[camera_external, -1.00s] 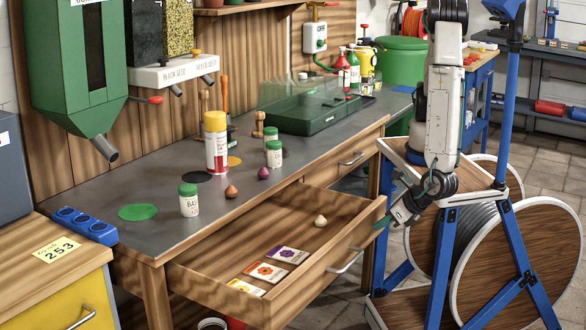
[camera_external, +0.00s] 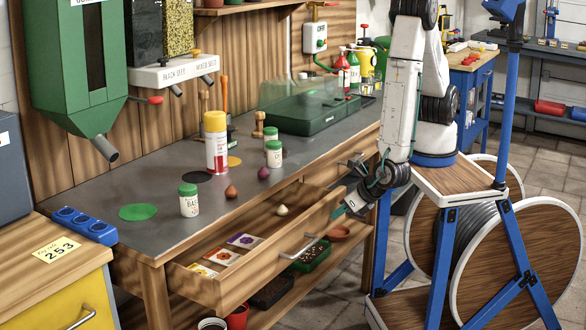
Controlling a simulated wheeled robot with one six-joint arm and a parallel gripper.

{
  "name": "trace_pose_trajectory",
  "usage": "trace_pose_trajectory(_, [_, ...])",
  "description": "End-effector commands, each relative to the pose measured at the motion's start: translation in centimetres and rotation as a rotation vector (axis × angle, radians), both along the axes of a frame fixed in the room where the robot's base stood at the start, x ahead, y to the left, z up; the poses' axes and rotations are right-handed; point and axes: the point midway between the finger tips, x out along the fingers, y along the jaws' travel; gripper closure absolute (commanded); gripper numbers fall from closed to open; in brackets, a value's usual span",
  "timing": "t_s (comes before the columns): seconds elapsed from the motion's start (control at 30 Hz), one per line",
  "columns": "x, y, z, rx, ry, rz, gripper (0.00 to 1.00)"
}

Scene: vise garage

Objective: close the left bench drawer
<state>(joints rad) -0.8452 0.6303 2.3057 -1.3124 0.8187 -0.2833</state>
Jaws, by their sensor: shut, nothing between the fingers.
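The left bench drawer (camera_external: 262,268) is partly open and sticks out from the front of the wooden bench. Inside it are several seed packets (camera_external: 223,258) and a pale bulb (camera_external: 282,210). Its metal handle (camera_external: 305,248) is on the front panel. My gripper (camera_external: 342,209) is shut and empty at the right end of the drawer front, close to the panel's upper corner. Whether its fingertips touch the wood is hard to tell at this size.
The grey bench top (camera_external: 110,205) carries a spray can (camera_external: 216,142), white jars (camera_external: 189,201) and a green tray (camera_external: 305,116). A lower shelf under the drawer holds pots and a planted tray (camera_external: 312,256). A yellow cabinet (camera_external: 75,295) stands at the front left.

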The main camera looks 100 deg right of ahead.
Motion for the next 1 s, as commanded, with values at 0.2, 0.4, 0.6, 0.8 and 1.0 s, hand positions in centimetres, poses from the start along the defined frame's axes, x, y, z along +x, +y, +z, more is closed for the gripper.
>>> trace_pose_trajectory(0.2, [4.4,-4.6,0.0,0.000,0.000,-0.007,1.00])
trace_pose_trajectory(0.4, [7.8,-7.9,0.0,0.000,-0.001,-0.005,1.00])
trace_pose_trajectory(0.6, [10.2,-10.2,0.0,0.001,-0.001,-0.001,1.00])
trace_pose_trajectory(0.8, [11.5,-11.5,0.0,0.000,0.000,0.000,1.00])
trace_pose_trajectory(1.0, [12.0,-12.0,0.0,-0.001,-0.001,-0.001,1.00])
